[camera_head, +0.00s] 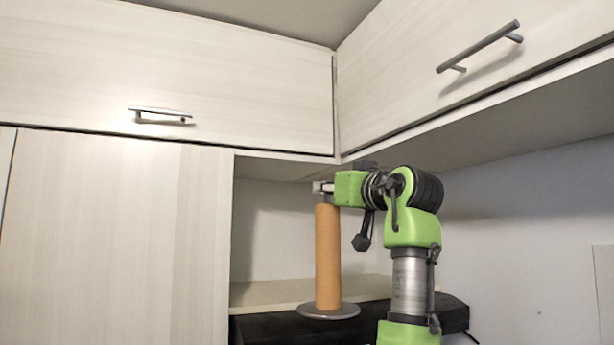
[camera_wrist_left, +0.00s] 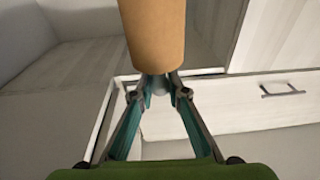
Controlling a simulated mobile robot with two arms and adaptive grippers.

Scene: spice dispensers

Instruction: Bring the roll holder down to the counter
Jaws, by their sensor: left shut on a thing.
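The roll holder is upright, with a brown cardboard tube (camera_head: 328,255) around its post and a round grey base (camera_head: 329,312) below. My left gripper (camera_head: 322,188) reaches in from the right and is shut on the top end of the holder, above the tube. In the left wrist view, both fingertips (camera_wrist_left: 159,86) close on the pale top of the holder, right by the end of the tube (camera_wrist_left: 153,35). The base overlaps a black box in the picture; I cannot tell whether it touches it. My right gripper is not in view.
The black box (camera_head: 270,328) lies under the holder, with a pale shelf surface (camera_head: 265,293) behind. Upper cabinets with bar handles (camera_head: 160,115) (camera_head: 480,46) hang close above my gripper. A tall pale panel (camera_head: 120,240) stands at the left. The counter is not clearly visible.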

